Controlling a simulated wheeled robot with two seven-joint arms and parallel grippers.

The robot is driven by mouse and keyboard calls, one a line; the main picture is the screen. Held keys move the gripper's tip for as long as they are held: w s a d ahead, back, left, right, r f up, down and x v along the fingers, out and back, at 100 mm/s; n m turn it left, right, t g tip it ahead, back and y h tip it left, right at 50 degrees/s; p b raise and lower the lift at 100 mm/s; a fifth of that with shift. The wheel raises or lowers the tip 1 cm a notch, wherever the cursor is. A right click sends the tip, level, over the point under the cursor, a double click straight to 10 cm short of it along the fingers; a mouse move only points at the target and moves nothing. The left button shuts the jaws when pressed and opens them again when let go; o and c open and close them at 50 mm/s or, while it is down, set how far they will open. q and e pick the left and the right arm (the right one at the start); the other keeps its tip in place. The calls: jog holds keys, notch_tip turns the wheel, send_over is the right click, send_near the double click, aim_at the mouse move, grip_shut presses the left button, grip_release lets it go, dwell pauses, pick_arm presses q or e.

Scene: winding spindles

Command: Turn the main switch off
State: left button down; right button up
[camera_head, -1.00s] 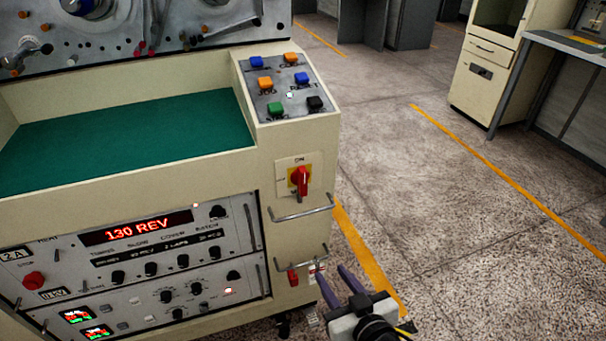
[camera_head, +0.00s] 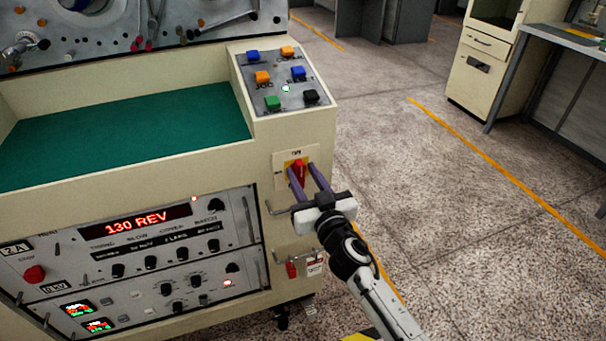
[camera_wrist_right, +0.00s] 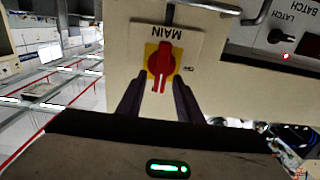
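The main switch is a red rotary handle (camera_head: 299,171) on a yellow plate, on the cream front panel of the machine, below the button box. In the right wrist view the red handle (camera_wrist_right: 161,64) sits under the word MAIN, with its long axis in line with the fingers. My right gripper (camera_head: 304,168) is open, with its two purple fingers pointing at the switch, one on each side of the handle. In the wrist view the fingers (camera_wrist_right: 158,86) stand apart, and I see no contact with the handle. My left gripper is not in view.
A metal bar handle (camera_head: 280,209) sticks out below the switch, close to my right gripper. A second red switch (camera_head: 291,269) is lower down. The button box (camera_head: 285,88) is above. Open floor lies to the right.

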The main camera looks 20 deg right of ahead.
jog(key=shift+w, duration=0.3)
grip_shut()
